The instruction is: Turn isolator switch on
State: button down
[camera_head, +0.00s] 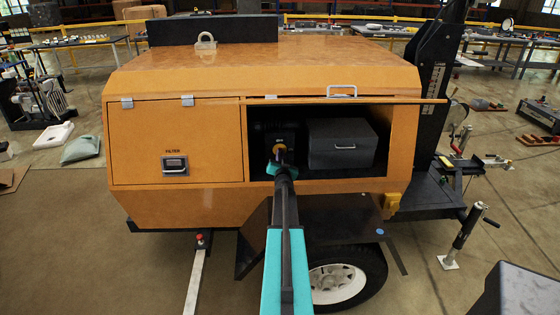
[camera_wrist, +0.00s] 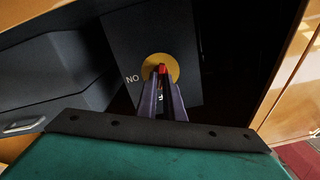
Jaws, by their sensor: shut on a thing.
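The isolator switch shows in the wrist view as a red handle (camera_wrist: 163,69) on a round yellow plate (camera_wrist: 174,66), mounted on a dark panel (camera_wrist: 190,35). Letters beside the plate read "NO" from this angle. My gripper (camera_wrist: 162,76) reaches the switch, its two fingers close together with the red handle between their tips. In the head view my gripper (camera_head: 280,158) is inside the open compartment of the orange light tower (camera_head: 330,72), at the yellow plate (camera_head: 279,148). The fingers hide part of the handle, and its exact angle is hard to tell.
A dark grey box (camera_head: 341,144) fills the right of the compartment, close to my gripper. The compartment's raised door (camera_head: 345,99) runs along the top of the opening. A closed filter door (camera_head: 174,140) is on the left. A wheel (camera_head: 340,283) stands below.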

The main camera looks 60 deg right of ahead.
jog(key=m, duration=1.3)
jog(key=shift+s+d, duration=0.15)
jog(key=shift+d, duration=0.1)
jog(key=shift+m, duration=0.4)
jog(key=c, duration=2)
grip_release()
jog(key=shift+o, duration=0.7)
jog(key=shift+f, duration=0.15)
jog(key=shift+a, duration=0.25)
